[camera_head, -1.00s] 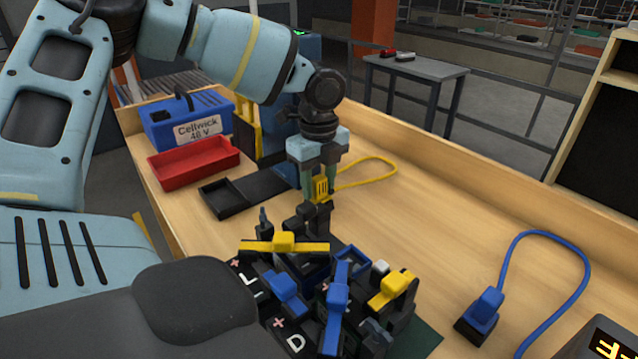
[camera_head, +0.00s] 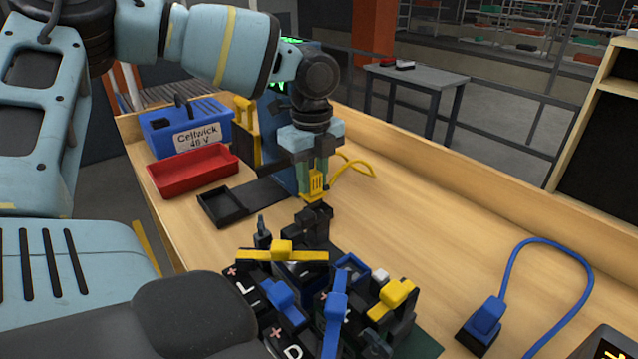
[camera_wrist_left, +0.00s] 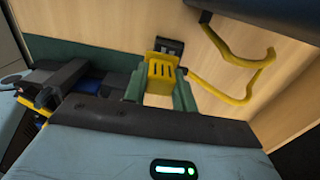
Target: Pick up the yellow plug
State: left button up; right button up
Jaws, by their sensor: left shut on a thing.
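The yellow plug (camera_head: 317,184) is in the grip of my left gripper (camera_head: 313,178), between its green fingers. The plug is about upright, and its black end points down, just above a black holder (camera_head: 314,228). I cannot tell whether the plug's tip is clear of this holder. The plug's yellow cable (camera_head: 357,166) loops away to the right. In the left wrist view the yellow plug (camera_wrist_left: 161,74) sits between the fingertips of the left gripper (camera_wrist_left: 160,88), its slotted face showing. My right gripper is not in view.
A black battery block with yellow (camera_head: 283,253) and blue levers stands in front of the plug. A blue plug (camera_head: 484,318) with a blue cable is at the right. A red tray (camera_head: 193,170), a black tray (camera_head: 222,207) and a blue box (camera_head: 165,138) are at the left. The bench's right middle is clear.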

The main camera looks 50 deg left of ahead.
pick_arm(q)
jog(key=s+r+p, duration=0.1)
jog(key=s+p, duration=0.2)
jog(key=s, duration=1.1)
jog(key=shift+s+a+r+p, duration=0.2)
jog(key=shift+s+a+p, duration=0.15)
jog(key=shift+a+p, duration=0.05)
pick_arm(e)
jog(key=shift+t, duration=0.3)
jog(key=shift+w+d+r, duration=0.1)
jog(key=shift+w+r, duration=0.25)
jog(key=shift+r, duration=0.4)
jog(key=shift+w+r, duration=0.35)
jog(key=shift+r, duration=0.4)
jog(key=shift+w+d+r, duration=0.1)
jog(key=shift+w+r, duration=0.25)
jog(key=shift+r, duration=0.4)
pick_arm(q)
jog(key=shift+r, duration=0.65)
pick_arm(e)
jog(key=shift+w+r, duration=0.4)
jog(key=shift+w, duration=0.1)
pick_arm(q)
jog(key=shift+r+p, duration=0.65)
jog(key=shift+r, duration=2.25)
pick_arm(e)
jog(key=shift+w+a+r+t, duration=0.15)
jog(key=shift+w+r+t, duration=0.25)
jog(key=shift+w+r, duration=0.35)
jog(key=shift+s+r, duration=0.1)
